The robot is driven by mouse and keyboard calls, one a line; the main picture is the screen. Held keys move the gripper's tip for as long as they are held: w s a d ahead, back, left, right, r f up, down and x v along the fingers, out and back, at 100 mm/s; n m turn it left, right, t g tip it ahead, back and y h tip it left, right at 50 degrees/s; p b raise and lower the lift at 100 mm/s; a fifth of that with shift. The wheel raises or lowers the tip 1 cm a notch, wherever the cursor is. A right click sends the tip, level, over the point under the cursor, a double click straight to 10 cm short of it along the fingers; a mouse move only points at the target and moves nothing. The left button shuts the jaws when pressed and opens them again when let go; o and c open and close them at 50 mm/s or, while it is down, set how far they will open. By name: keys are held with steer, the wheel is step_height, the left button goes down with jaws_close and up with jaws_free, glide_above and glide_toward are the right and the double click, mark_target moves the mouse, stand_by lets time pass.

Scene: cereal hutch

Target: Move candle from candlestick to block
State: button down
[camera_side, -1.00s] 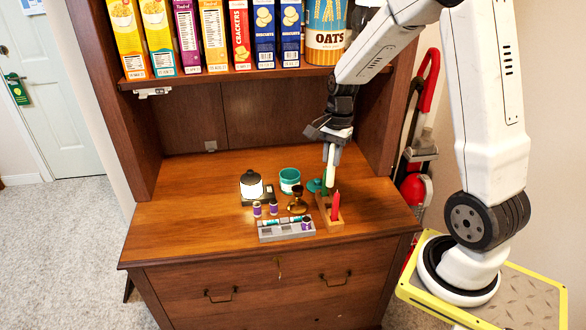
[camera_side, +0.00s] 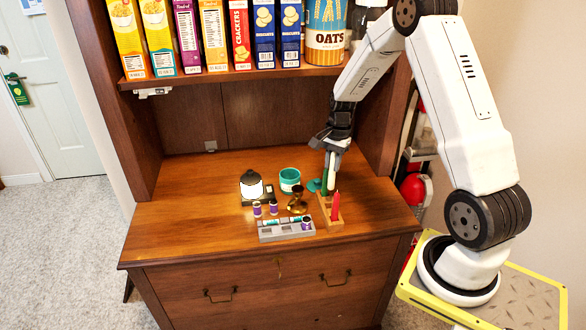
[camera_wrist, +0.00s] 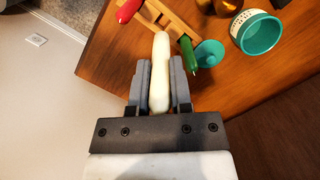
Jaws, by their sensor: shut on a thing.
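My gripper (camera_wrist: 160,88) is shut on a white candle (camera_wrist: 160,75), which sticks out past the fingertips in the wrist view. In the side view my gripper (camera_side: 333,150) points down at the back of the wooden block (camera_side: 327,210), with the candle's lower end near it. I cannot tell whether the candle touches the block. The brass candlestick (camera_side: 298,203) stands empty to the left of the block.
A teal cup (camera_side: 289,181) and a teal lid (camera_side: 314,185) are close behind the block. A dark-topped lantern (camera_side: 251,187) and a grey tray (camera_side: 272,236) with spools stand left. Cereal boxes and an oats tin (camera_side: 326,35) fill the shelf above. The desk's left side is clear.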

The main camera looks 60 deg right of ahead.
mark_target(333, 175)
steer(key=shift+f, duration=0.15)
steer(key=shift+f, duration=3.05)
steer(key=shift+f, duration=1.75)
steer(key=shift+c, duration=0.7)
jaws_free()
steer(key=shift+r, duration=0.15)
steer(key=shift+d+r, duration=0.2)
steer(key=shift+r, duration=1)
steer(key=shift+d+r, duration=0.2)
steer(key=shift+r, duration=0.95)
